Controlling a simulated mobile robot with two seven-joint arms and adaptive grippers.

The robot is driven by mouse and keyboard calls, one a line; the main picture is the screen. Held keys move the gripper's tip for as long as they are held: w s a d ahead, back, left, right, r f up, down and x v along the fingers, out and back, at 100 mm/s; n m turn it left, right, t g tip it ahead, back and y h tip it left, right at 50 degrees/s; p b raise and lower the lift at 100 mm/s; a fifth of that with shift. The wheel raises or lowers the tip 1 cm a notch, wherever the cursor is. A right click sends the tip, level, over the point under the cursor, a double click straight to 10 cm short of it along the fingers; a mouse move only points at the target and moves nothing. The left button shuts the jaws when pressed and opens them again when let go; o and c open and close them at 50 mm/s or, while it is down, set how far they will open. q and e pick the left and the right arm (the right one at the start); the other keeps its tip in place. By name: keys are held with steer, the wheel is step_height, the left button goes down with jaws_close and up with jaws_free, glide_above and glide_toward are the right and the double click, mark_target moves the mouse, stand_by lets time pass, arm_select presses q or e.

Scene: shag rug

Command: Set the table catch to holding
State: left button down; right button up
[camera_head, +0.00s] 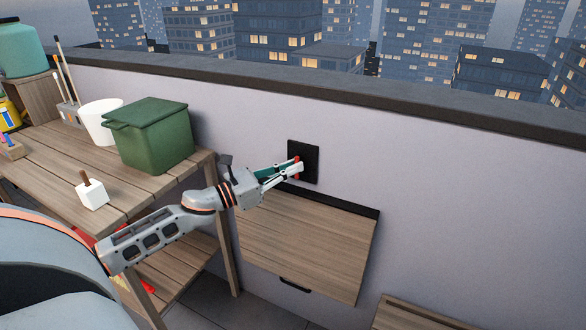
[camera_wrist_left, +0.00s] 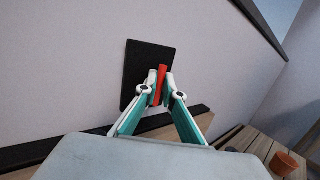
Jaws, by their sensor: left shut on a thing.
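The table catch is a red lever (camera_head: 297,161) on a black wall plate (camera_head: 311,164), above the folding table panel (camera_head: 300,245). The panel hangs down along the wall below a dark strip and has a dark handle at its lower edge. My left gripper (camera_head: 296,168) reaches in from the left and is shut on the red lever. In the left wrist view the lever (camera_wrist_left: 160,84) stands nearly upright, slightly tilted, between the two fingertips (camera_wrist_left: 161,85), in front of the plate (camera_wrist_left: 150,62). My right gripper is not in view.
A wooden bench (camera_head: 50,170) stands at the left with a green bin (camera_head: 155,140), a white pot (camera_head: 98,128) and a white block with a brown handle (camera_head: 91,194). Another wooden surface (camera_head: 405,318) is at the bottom right. The wall right of the plate is clear.

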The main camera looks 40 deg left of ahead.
arm_select(q)
steer(key=c, duration=2.4)
jaws_free()
steer(key=shift+c, duration=0.2)
steer(key=v, duration=1.2)
steer(key=shift+f, duration=0.1)
